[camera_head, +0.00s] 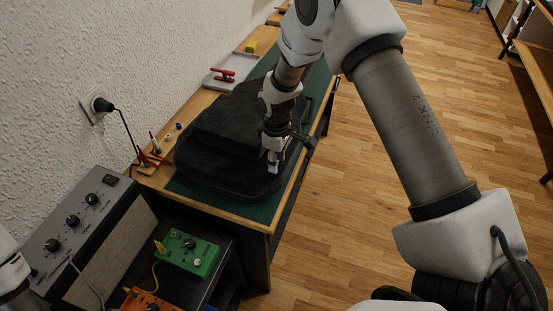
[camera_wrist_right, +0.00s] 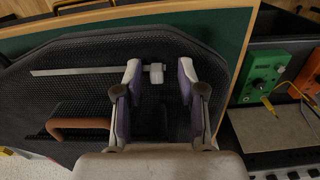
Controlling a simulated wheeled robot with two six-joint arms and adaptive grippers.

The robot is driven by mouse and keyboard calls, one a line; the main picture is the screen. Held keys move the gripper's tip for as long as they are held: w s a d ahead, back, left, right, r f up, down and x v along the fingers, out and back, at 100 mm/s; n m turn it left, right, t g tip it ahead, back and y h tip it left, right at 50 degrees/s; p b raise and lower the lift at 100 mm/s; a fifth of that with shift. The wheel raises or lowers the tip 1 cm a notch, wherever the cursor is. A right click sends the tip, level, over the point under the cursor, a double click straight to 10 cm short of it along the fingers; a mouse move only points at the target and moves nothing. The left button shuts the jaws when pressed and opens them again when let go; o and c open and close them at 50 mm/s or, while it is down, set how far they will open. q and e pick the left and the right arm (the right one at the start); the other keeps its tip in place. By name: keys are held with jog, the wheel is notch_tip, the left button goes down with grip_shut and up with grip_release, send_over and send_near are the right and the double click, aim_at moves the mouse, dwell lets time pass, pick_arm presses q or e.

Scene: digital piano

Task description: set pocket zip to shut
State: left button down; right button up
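A black bag (camera_head: 215,150) lies flat on the bench; in the right wrist view (camera_wrist_right: 90,95) its front shows a straight light-grey zip line (camera_wrist_right: 90,71) and a brown handle (camera_wrist_right: 80,124). A small pale zip pull (camera_wrist_right: 156,73) sits at the right end of the grey line. My right gripper (camera_head: 274,160) is over the bag's near right part. In the wrist view its two purple-padded fingers (camera_wrist_right: 158,80) are open, one on each side of the pull, with a visible gap on both sides. My left gripper is out of view; only a bit of my left arm shows at lower left.
The bag rests on a green mat (camera_head: 257,211) on a wooden bench. A grey amplifier (camera_head: 80,225), a green pedal (camera_head: 188,253) and an orange pedal (camera_head: 150,302) stand at the near left. A grey tray (camera_head: 222,80) with red-handled pliers lies behind. Open floor is on the right.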

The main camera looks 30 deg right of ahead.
notch_tip(320, 180, up, 12)
dwell(0.3)
jog(key=shift+f, duration=0.1)
jog(key=s+a+f+g, duration=0.2)
jog(key=s+f+g, duration=0.3)
jog(key=s+f, duration=1.2)
jog(key=s+a+f+m, duration=0.15)
jog(key=s+f, duration=0.25)
jog(key=s, duration=0.4)
jog(key=s+f+m, duration=0.3)
jog(key=s, duration=0.6)
jog(key=w+m+t, duration=0.1)
jog(key=w+t, duration=0.1)
jog(key=w+m+t, duration=0.2)
jog(key=t, duration=0.1)
jog(key=shift+w+d+m, duration=0.2)
jog(key=shift+w+m, duration=0.05)
jog(key=shift+w, duration=0.1)
